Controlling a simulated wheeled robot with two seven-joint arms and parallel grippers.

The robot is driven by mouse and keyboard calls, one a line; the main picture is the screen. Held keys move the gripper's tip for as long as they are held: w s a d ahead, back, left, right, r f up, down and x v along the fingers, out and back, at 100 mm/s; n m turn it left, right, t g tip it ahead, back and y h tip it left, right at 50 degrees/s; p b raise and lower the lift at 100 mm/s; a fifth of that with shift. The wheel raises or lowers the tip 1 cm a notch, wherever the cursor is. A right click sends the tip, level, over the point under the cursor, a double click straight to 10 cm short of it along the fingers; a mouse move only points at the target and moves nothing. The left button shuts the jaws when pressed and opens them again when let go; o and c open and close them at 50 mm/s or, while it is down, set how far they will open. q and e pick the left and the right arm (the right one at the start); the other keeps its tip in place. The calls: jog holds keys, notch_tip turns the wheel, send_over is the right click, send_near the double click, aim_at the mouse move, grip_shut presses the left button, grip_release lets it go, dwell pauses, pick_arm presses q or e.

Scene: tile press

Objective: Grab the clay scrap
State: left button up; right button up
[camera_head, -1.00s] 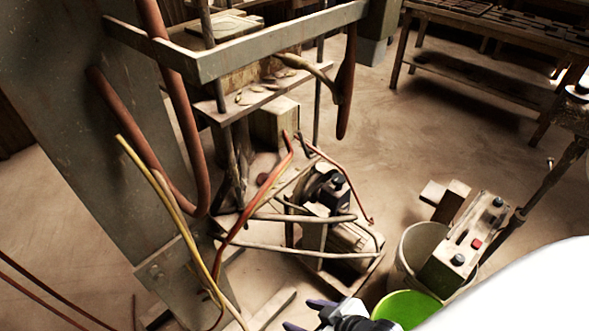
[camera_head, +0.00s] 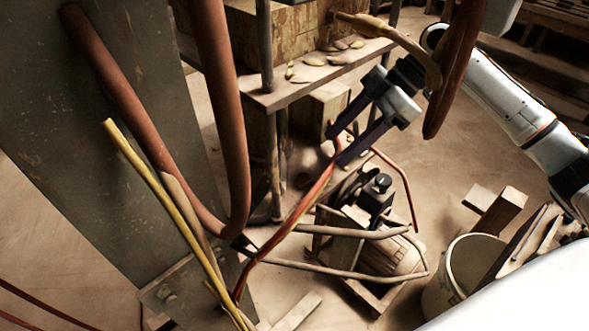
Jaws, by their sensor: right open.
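Several small tan clay scraps lie on the press's lower shelf (camera_head: 272,100); one clay scrap (camera_head: 314,61) lies near its middle and another (camera_head: 357,44) farther right. I cannot tell which one is meant. My right gripper (camera_head: 336,148) reaches in from the right with its dark fingers spread apart and nothing between them. In the picture it is below and to the right of the scraps, past the shelf's front edge, apart from them. Its fingertips overlap the red hose (camera_head: 325,178) in view; I cannot tell if they touch. My left gripper is out of view.
A tan curved lever (camera_head: 400,47) and a thick brown hose (camera_head: 452,85) hang right of the shelf, close to my right arm. Another thick hose (camera_head: 224,120) hangs at the left front. A motor unit (camera_head: 375,200) and a pale bucket (camera_head: 460,270) stand below.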

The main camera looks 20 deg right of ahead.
aim_at(307, 177)
jog(key=x, duration=0.4)
jog(key=shift+s+a+f, duration=0.2)
jog(key=shift+a+f, duration=0.1)
jog(key=x, duration=0.5)
jog(key=shift+w+d+f, duration=0.1)
jog(key=shift+w+d, duration=0.05)
jog(key=shift+w, duration=0.1)
jog(key=shift+c, duration=0.8)
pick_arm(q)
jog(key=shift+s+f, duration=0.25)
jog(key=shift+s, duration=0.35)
pick_arm(e)
jog(key=c, duration=1)
